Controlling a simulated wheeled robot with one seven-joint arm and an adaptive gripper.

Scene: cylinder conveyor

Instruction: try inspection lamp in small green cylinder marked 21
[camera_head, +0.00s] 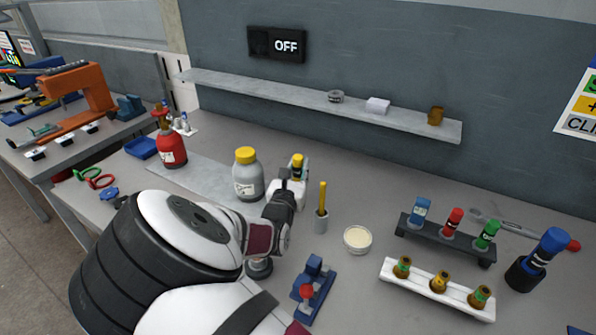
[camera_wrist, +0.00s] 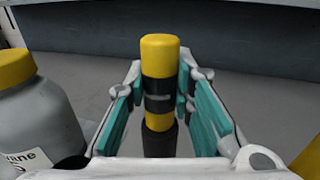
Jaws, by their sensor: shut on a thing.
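My gripper (camera_wrist: 160,95) is shut on a yellow and black cylinder (camera_wrist: 160,58), which stands upright between the teal finger pads. It looks like a lamp, but I cannot be sure. In the head view its yellow top (camera_head: 297,160) shows above the gripper, beside the yellow-capped grey bottle. A green cylinder (camera_head: 487,235) stands at the right end of a dark rack (camera_head: 420,242), with a red cylinder (camera_head: 452,222) and a blue one (camera_head: 420,210). Its number is too small to read.
A white rack (camera_head: 400,282) holds several amber vials. A blue-topped object (camera_head: 549,245) stands in a black holder at right. A grey bottle (camera_head: 247,180), white dish (camera_head: 357,239) and blue fixture (camera_head: 316,285) are near my arm. An OFF sign (camera_head: 276,45) hangs above the wall shelf (camera_head: 285,97).

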